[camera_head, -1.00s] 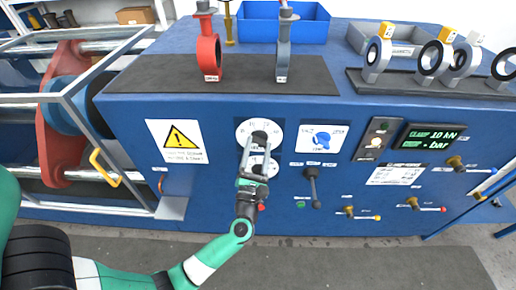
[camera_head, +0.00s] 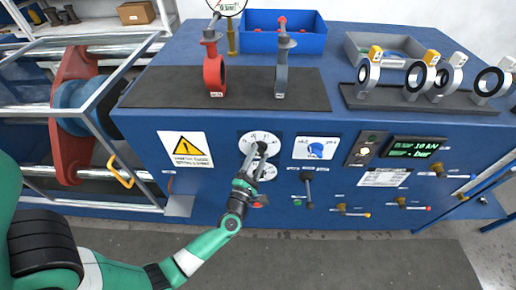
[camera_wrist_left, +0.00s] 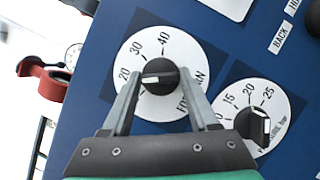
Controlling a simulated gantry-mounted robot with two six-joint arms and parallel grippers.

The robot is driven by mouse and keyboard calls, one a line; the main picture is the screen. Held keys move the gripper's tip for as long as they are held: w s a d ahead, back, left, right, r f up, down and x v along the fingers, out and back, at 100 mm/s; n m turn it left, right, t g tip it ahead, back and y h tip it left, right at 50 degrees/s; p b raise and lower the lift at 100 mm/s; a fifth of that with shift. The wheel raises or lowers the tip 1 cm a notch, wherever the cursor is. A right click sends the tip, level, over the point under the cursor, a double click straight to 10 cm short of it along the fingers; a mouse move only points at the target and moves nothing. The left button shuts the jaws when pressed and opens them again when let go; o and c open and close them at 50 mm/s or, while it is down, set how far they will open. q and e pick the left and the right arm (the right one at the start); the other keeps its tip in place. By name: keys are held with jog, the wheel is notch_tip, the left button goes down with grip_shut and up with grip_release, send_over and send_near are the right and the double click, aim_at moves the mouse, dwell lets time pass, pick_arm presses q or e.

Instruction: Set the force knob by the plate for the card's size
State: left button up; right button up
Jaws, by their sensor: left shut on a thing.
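The force knob (camera_wrist_left: 160,82) is a black knob on a white round dial (camera_wrist_left: 137,47) marked 10, 20, 30 and 40 kN. My left gripper (camera_wrist_left: 160,75) has its two fingers on opposite sides of this knob and is shut on it. A white line runs across the knob; which end is the pointer is unclear. In the head view the left gripper (camera_head: 253,152) covers part of the dial (camera_head: 250,138). The display (camera_head: 416,147) shows clamp 10 kN. A white printed plate (camera_head: 384,178) sits below it, its text too small to read. My right gripper is not in view.
A second dial knob (camera_wrist_left: 254,123), marked 15, 20 and 25, sits close beside the force dial. A lever (camera_head: 307,188) and several yellow-hubbed valve handles line the panel. Red (camera_head: 214,72) and grey (camera_head: 283,72) valves stand on the bench mat.

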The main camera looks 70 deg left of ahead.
pick_arm(q)
jog(key=m+h+p, duration=0.1)
jog(key=m+p, duration=0.2)
jog(key=p, duration=0.1)
jog(key=m+g+h+p, duration=0.1)
jog(key=m+p, duration=0.2)
jog(key=p, duration=0.2)
jog(key=r+m+g+h+p, duration=0.1)
jog(key=m+p, duration=0.2)
jog(key=p, duration=0.2)
jog(key=shift+f+m+g+p, duration=0.25)
jog(key=shift+m+p, duration=0.45)
jog(key=shift+p, duration=0.45)
jog(key=o, duration=1.4)
